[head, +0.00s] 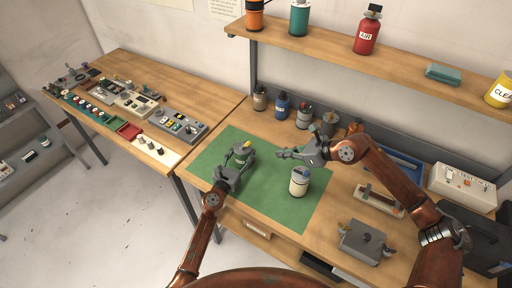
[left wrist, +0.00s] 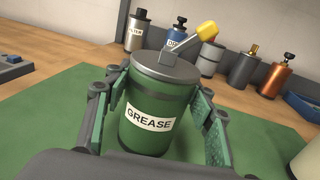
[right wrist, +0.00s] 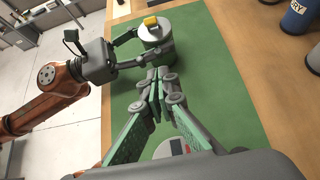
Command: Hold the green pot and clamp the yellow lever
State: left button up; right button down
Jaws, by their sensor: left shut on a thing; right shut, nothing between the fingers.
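The green pot (left wrist: 158,112), labelled GREASE, stands upright on the green mat with a grey lid. The yellow lever (left wrist: 206,36) sits on a grey arm on the lid and sticks up at a slant to the right in the left wrist view. My left gripper (head: 240,160) is shut around the pot's sides, a finger on each side. The pot also shows in the right wrist view (right wrist: 158,42), with the lever (right wrist: 151,21) on top. My right gripper (head: 281,154) is shut and empty, to the right of the pot and apart from it; its fingertips (right wrist: 157,72) meet.
A white can (head: 299,182) stands on the green mat (head: 222,187) close to my right gripper. Several bottles, one a blue bottle (head: 282,106), line the back of the bench. A shelf (head: 400,66) hangs above.

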aim_at(245, 145)
dwell(0.3)
jog(key=x, duration=0.3)
jog(key=r+x, duration=0.1)
jog(key=x, duration=0.3)
jog(key=w+a+r+x, duration=0.1)
jog(key=x, duration=0.2)
jog(key=shift+w+a+f, duration=0.1)
jog(key=shift+a+f, duration=0.15)
jog(key=shift+w+a+r, duration=0.3)
jog(key=shift+a+r, duration=0.15)
jog(key=shift+r, duration=0.05)
jog(key=shift+r, duration=0.1)
